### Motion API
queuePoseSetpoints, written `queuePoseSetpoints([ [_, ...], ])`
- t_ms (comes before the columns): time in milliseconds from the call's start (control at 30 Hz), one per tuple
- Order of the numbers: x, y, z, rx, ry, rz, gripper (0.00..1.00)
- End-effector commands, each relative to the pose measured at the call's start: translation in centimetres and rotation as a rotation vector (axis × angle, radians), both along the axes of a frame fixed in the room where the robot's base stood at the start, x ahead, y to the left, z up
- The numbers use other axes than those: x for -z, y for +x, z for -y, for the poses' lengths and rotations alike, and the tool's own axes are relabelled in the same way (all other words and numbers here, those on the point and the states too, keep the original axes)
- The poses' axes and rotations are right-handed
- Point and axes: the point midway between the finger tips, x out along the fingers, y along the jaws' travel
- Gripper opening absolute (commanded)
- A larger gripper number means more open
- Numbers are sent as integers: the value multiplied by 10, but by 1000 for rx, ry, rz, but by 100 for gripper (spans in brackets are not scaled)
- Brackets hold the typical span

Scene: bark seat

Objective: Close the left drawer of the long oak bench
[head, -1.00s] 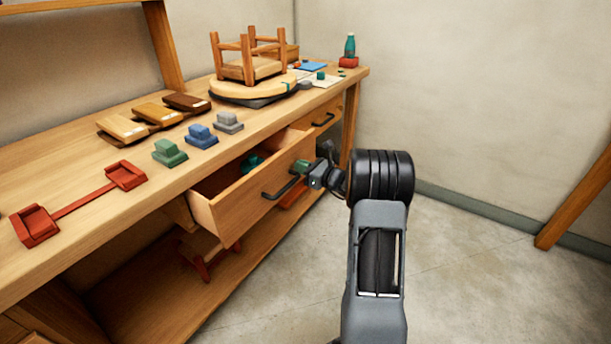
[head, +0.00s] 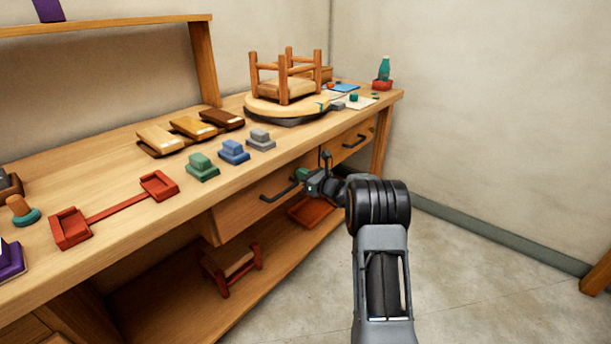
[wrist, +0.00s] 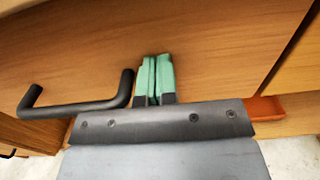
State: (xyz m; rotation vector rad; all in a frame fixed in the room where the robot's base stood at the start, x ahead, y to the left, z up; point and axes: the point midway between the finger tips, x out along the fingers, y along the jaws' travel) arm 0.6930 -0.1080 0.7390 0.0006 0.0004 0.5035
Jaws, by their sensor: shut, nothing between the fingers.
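The long oak bench (head: 100,166) runs along the wall at left in the head view. Its left drawer (head: 238,210) has a wooden front and a black bar handle (head: 280,191). The drawer looks shut or nearly shut; its inside is not visible, and I cannot tell if a small gap is left. My gripper (head: 303,181) is shut and empty at the drawer front, right of the handle. In the wrist view its green fingertips (wrist: 155,76) are together against or very close to the drawer front (wrist: 110,40), beside the handle (wrist: 78,108).
A right drawer (head: 350,142) looks shut. On the benchtop are an upturned stool (head: 285,88), green (head: 202,168), blue (head: 234,152) and grey blocks (head: 261,140), and a red two-ended piece (head: 115,208). A red tray (head: 312,211) lies on the lower shelf. Floor at right is clear.

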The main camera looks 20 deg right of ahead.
Motion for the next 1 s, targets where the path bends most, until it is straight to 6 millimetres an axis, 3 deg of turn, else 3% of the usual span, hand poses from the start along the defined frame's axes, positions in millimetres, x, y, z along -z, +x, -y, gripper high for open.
queuePoseSetpoints([
  [467,-6,-5,-2,-10,1,11,0],
  [667,-5,-29,16,-9,2,4,0],
  [1000,-4,-88,54,0,3,3,0],
])
